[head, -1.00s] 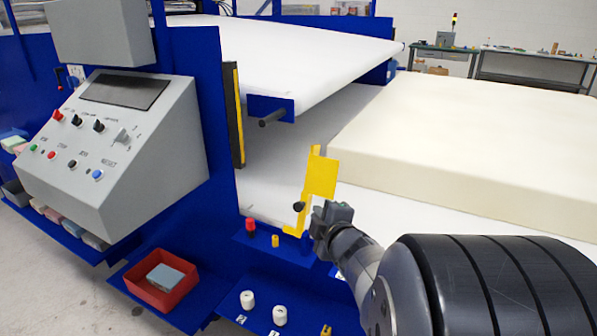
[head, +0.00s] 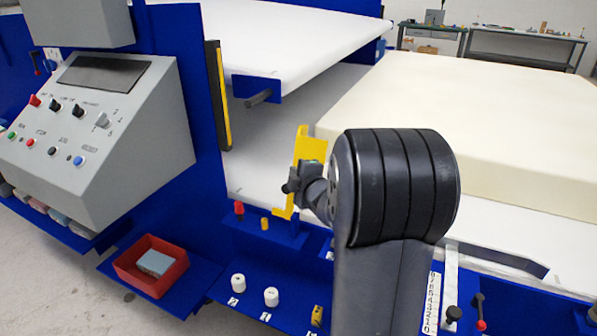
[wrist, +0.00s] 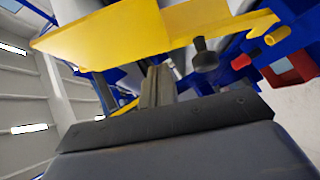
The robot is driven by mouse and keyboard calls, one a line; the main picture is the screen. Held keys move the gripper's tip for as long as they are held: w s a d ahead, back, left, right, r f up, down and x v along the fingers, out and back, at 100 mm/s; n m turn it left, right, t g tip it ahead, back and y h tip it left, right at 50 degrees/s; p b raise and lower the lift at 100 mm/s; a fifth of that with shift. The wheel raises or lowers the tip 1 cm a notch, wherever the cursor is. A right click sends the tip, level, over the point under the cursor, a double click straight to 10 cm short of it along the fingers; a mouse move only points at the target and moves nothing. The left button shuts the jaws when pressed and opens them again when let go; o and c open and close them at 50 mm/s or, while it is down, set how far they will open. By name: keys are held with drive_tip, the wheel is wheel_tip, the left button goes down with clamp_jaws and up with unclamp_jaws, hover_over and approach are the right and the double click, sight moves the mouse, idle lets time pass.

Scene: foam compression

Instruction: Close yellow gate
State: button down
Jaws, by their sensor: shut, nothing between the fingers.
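The yellow gate (head: 302,145) stands upright at the front edge of the white bed, beside the foam block. My gripper (head: 292,186) is in front of the gate's middle and hides part of its plate. In the wrist view the yellow gate (wrist: 110,36) spans the top of the picture, just beyond my shut, empty fingers (wrist: 157,85). A black knob (wrist: 204,58) is by the gate, to the right of the fingers. I cannot tell whether my gripper touches the gate.
The cream foam block (head: 470,125) lies on the bed at right. A grey control console (head: 110,125) is at left. A red peg (head: 239,208) and a yellow peg (head: 265,223) stand near the gate's foot. A red tray (head: 135,278) is lower left.

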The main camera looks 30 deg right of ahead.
drive_tip(key=shift+w+d+f, duration=0.25)
drive_tip(key=shift+w+d, duration=0.2)
drive_tip(key=shift+d, duration=0.15)
drive_tip(key=shift+w+d+r+p, duration=0.1)
drive_tip(key=shift+r+p, duration=0.05)
drive_tip(key=shift+p, duration=0.5)
